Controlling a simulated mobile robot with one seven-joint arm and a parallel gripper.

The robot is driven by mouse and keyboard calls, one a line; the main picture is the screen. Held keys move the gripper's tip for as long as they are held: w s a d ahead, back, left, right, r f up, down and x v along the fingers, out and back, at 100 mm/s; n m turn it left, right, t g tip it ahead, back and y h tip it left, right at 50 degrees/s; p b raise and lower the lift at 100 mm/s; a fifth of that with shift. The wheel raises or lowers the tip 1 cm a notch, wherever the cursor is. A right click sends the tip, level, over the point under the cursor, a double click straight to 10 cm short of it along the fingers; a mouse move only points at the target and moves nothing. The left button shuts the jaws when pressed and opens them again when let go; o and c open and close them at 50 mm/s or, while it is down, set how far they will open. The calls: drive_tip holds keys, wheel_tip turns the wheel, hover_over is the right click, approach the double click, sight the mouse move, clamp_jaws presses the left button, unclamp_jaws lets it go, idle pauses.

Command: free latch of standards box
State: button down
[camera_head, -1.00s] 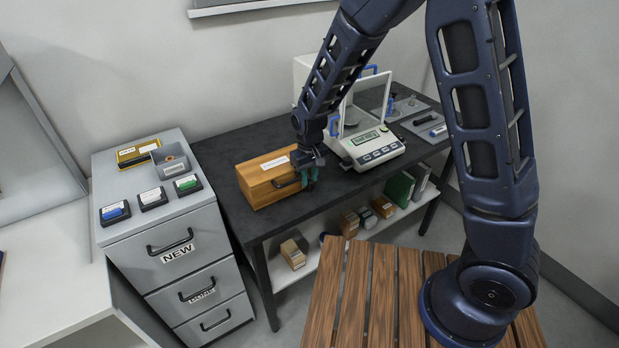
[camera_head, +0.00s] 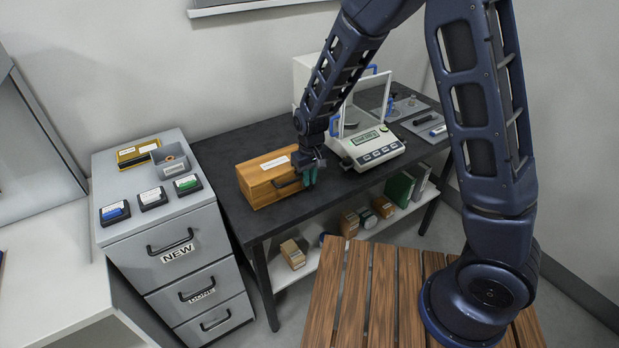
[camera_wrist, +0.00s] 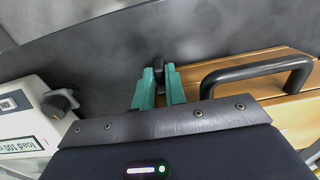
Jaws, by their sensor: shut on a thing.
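The standards box (camera_head: 262,190) is a light wooden case with a white label on its lid and a dark handle on its front. It lies on the dark table. My gripper (camera_head: 311,178) is at the right end of its front. In the wrist view, its green fingers (camera_wrist: 166,80) are shut on a small dark latch (camera_wrist: 170,75) beside the box's black handle (camera_wrist: 255,73). The box's wooden edge (camera_wrist: 240,62) shows at right there. The latch is mostly hidden by the fingers, so its exact position cannot be told.
A balance (camera_head: 372,148) with a glass shield stands just right of my gripper; its knob (camera_wrist: 60,102) shows in the wrist view. A grey drawer cabinet (camera_head: 165,225) stands left. The table's front strip (camera_head: 350,185) is clear.

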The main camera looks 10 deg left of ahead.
drive_tip(key=shift+w, duration=0.1)
drive_tip(key=shift+w+d+g+y, duration=0.15)
drive_tip(key=shift+g+y, duration=0.35)
drive_tip(key=shift+y, duration=0.05)
drive_tip(key=shift+w+d+g+y, duration=0.15)
drive_tip(key=shift+g+y, duration=0.35)
drive_tip(key=shift+y, duration=0.05)
drive_tip(key=shift+w+d+f+g+y, duration=0.1)
drive_tip(key=shift+w+d+g+y, duration=0.05)
drive_tip(key=shift+g+y, duration=0.4)
drive_tip(key=shift+w+d+f+g+y, duration=0.1)
drive_tip(key=shift+w+d+g+y, duration=0.05)
drive_tip(key=shift+g+y, duration=0.35)
drive_tip(key=shift+w+d+f+g+y, duration=0.15)
drive_tip(key=shift+f+g+y, duration=0.05)
drive_tip(key=shift+g+y, duration=0.6)
drive_tip(key=shift+w+d+f+g+y, duration=0.1)
drive_tip(key=shift+f+g+y, duration=0.1)
drive_tip(key=shift+g+y, duration=0.5)
drive_tip(key=shift+g, duration=0.25)
drive_tip(key=c, duration=1.7)
unclamp_jaws()
drive_tip(key=shift+d, duration=0.1)
